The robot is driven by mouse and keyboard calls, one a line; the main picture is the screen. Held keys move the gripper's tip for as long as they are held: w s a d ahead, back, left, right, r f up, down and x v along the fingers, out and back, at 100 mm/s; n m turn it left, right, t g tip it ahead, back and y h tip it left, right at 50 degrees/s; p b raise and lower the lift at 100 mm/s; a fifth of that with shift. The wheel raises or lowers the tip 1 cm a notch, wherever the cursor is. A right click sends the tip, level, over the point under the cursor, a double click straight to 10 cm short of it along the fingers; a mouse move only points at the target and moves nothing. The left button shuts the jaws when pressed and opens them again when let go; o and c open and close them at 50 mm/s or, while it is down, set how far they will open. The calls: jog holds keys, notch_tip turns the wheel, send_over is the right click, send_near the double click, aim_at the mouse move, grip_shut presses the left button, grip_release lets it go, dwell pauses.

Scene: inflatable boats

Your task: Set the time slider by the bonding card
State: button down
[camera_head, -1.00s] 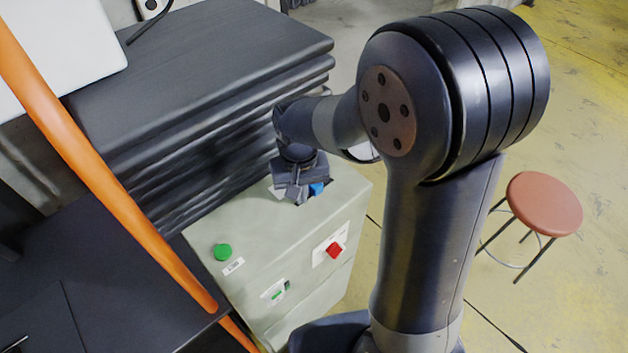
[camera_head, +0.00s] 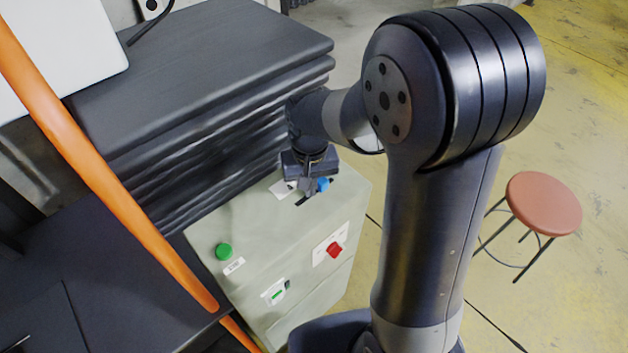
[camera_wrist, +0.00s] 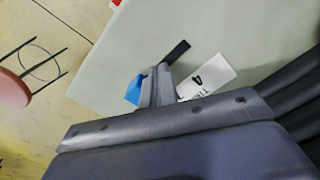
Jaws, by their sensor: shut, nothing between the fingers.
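The pale green control cabinet (camera_head: 255,230) has a dark slot (camera_head: 302,201) in its top, also seen in the wrist view (camera_wrist: 176,51). A blue knob (camera_head: 323,184) shows beside the slot. My gripper (camera_head: 309,192) is shut and empty, pointing down at the slot. In the wrist view, the closed fingers (camera_wrist: 158,86) stand right beside the blue knob (camera_wrist: 133,91) and partly cover it; whether they touch is unclear. A white label (camera_wrist: 207,76) with partly hidden lettering lies on the other side of the fingers. I cannot identify the bonding card.
The cabinet also bears a green button (camera_head: 223,251), a red knob (camera_head: 334,250) and a small green-lit switch (camera_head: 277,293). Black folded boats (camera_head: 210,85) are stacked behind. An orange tube (camera_head: 110,180) crosses the left. A stool (camera_head: 544,203) stands right on open floor.

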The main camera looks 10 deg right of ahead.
jog(key=shift+w+d, duration=0.4)
jog(key=shift+d, duration=0.15)
jog(key=shift+s+a, duration=0.35)
jog(key=shift+a, duration=0.15)
notch_tip(320, 180, up, 8)
jog(key=p, duration=0.6)
jog(key=shift+p, duration=0.35)
jog(key=shift+f, duration=0.1)
notch_tip(320, 180, down, 8)
jog(key=b, duration=0.7)
jog(key=shift+f, duration=0.1)
jog(key=shift+w+d+r, duration=0.2)
jog(key=shift+w+d, duration=0.05)
jog(key=shift+d, duration=0.15)
jog(key=shift+a, duration=0.1)
